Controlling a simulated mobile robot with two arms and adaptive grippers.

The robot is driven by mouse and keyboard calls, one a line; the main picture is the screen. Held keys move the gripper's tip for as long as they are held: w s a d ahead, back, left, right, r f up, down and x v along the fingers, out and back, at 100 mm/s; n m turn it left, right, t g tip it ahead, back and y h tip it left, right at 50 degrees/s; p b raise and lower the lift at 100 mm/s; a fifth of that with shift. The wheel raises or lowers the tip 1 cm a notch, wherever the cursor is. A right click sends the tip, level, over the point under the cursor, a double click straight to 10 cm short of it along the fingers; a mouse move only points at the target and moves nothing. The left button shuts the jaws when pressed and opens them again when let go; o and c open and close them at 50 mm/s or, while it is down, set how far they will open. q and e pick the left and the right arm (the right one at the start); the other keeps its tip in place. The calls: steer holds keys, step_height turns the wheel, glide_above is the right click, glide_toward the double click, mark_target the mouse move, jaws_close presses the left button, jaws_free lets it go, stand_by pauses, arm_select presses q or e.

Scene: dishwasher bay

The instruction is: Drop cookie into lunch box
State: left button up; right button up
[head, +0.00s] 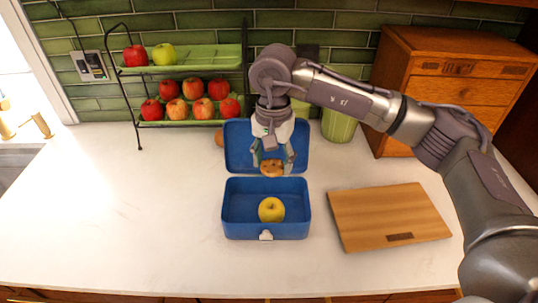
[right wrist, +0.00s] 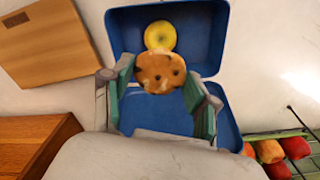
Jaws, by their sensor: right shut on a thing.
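The cookie (head: 272,168) is round and brown with dark spots. My right gripper (head: 273,162) is shut on it and holds it over the blue lunch box (head: 235,207), near the hinge between lid and base. The cookie also shows between the fingers in the right wrist view (right wrist: 161,73). The lunch box stands open on the counter, its lid (head: 237,145) tilted up at the back. A yellow apple (head: 271,210) lies in its base. My left gripper is not in view.
A wooden cutting board (head: 385,215) lies right of the lunch box. A two-tier rack (head: 185,66) with several apples stands at the back left, a wooden drawer cabinet (head: 455,85) at the back right. The counter left of the box is clear.

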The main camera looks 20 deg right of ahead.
steer(key=shift+d+f, duration=0.1)
steer(key=shift+f, duration=0.15)
steer(key=shift+d+f, duration=0.1)
steer(key=shift+f, duration=0.25)
step_height(320, 180, down, 5)
steer(key=shift+r+b, duration=0.1)
steer(key=shift+b, duration=0.85)
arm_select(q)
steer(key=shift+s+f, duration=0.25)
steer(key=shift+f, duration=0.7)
arm_select(e)
steer(key=o, duration=0.7)
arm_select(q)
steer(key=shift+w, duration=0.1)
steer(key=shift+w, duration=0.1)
